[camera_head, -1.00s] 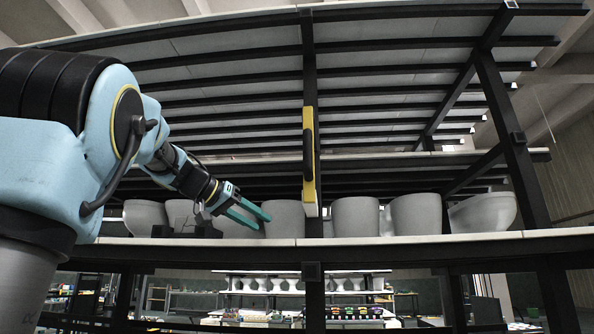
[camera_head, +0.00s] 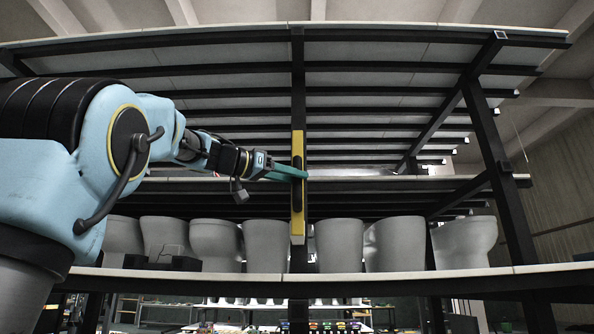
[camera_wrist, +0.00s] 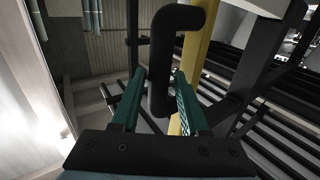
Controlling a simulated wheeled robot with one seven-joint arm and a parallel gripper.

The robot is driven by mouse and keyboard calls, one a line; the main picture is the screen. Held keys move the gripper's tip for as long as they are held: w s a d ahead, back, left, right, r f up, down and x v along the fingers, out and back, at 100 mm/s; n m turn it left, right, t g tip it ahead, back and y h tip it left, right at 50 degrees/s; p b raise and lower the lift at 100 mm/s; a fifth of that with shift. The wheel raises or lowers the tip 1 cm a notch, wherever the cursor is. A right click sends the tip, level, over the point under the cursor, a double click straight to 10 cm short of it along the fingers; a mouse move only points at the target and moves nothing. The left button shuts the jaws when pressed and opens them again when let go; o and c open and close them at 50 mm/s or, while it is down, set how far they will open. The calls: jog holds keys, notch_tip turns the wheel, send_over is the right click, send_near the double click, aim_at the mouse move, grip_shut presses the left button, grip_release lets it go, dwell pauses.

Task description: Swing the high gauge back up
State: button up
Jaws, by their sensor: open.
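The high gauge (camera_head: 297,232) is a yellow bar with a black handle on its face. It hangs upright along the dark middle post of the kiln car, spanning the middle shelf edge. In the wrist view, the yellow bar (camera_wrist: 194,45) runs behind the black handle (camera_wrist: 160,75). My gripper (camera_head: 303,174) has teal fingers and reaches in from the left to the handle. In the wrist view, my gripper (camera_wrist: 158,90) is open, with one finger on each side of the handle. I cannot tell whether either finger touches it.
Several grey ceramic pieces (camera_head: 338,245) stand on the lower shelf (camera_head: 420,281), on both sides of the gauge. Dark posts and beams (camera_head: 500,150) frame the car. The space above the middle shelf (camera_head: 400,182) looks empty.

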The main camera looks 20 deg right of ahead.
jog(key=shift+w+d, duration=0.1)
jog(key=shift+d, duration=0.65)
jog(key=shift+c, duration=0.3)
grip_shut()
dwell(0.6)
